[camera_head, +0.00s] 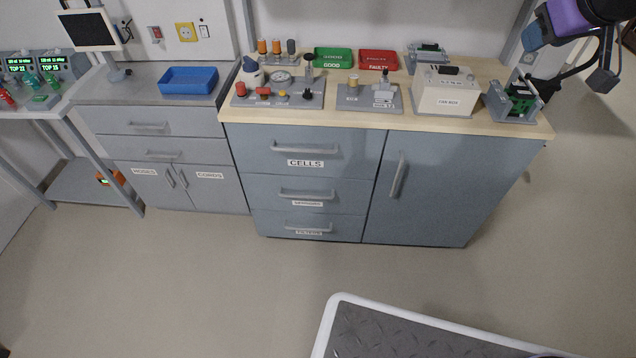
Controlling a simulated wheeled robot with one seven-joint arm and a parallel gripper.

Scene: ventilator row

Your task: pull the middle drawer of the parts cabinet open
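The parts cabinet (376,190) is the blue-grey unit under the wooden worktop. Its left half has three stacked drawers, and a door with an upright handle is on the right. The middle drawer (345,193) has a horizontal bar handle (307,195) and a small white label too blurred to read surely. It looks shut, flush with the drawers above and below. The top drawer (350,150) is labelled CELLS; the bottom drawer (345,226) also looks shut. My gripper (588,62) is at the upper right, beyond the worktop's right end, far from the handle. Its fingers are not clear.
The worktop (420,120) holds fixtures, a green tray (332,58), a red tray (379,60) and a white box (446,92). A grey cabinet (165,145) adjoins on the left. The floor (230,270) before the drawers is clear. My base shows at the bottom.

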